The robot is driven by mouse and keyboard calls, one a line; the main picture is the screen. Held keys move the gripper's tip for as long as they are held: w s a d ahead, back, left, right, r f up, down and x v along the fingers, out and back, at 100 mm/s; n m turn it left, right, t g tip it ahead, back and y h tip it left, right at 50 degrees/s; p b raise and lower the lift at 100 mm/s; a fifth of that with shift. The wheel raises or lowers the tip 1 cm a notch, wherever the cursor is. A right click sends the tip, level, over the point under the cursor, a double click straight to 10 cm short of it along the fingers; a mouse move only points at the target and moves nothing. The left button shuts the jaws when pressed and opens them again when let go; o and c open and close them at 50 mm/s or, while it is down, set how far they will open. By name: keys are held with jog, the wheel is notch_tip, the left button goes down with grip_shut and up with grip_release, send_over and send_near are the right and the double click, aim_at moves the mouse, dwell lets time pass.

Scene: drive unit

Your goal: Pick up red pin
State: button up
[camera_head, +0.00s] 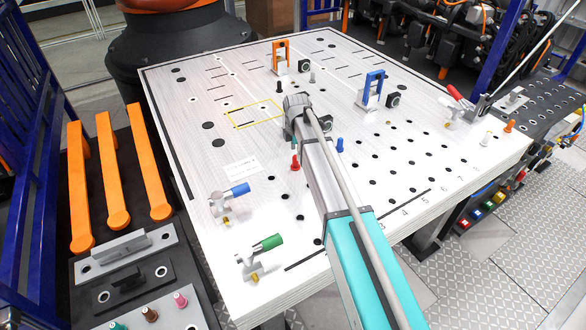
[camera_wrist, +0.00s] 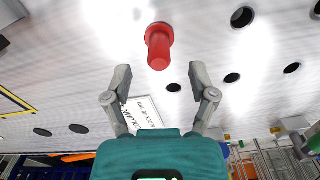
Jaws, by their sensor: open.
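The red pin (camera_head: 295,162) stands on the white perforated table, just left of my arm in the head view. In the wrist view the red pin (camera_wrist: 159,46) shows at top centre, beyond and between my fingertips. My gripper (camera_wrist: 161,84) is open, with nothing between its two fingers. The pin is apart from both fingers. In the head view my arm hides the fingers.
The white table (camera_head: 215,165) has many holes. A blue pin (camera_head: 340,145) stands right of my arm. Clamps with a blue handle (camera_head: 238,189) and a green handle (camera_head: 268,242) sit at the left front edge. An orange bracket (camera_head: 281,55) and a blue bracket (camera_head: 372,88) stand farther back.

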aim_at(296, 166)
dwell(0.4)
jog(key=shift+a+f+b, duration=0.1)
jog(key=shift+f+b, duration=2.5)
grip_shut()
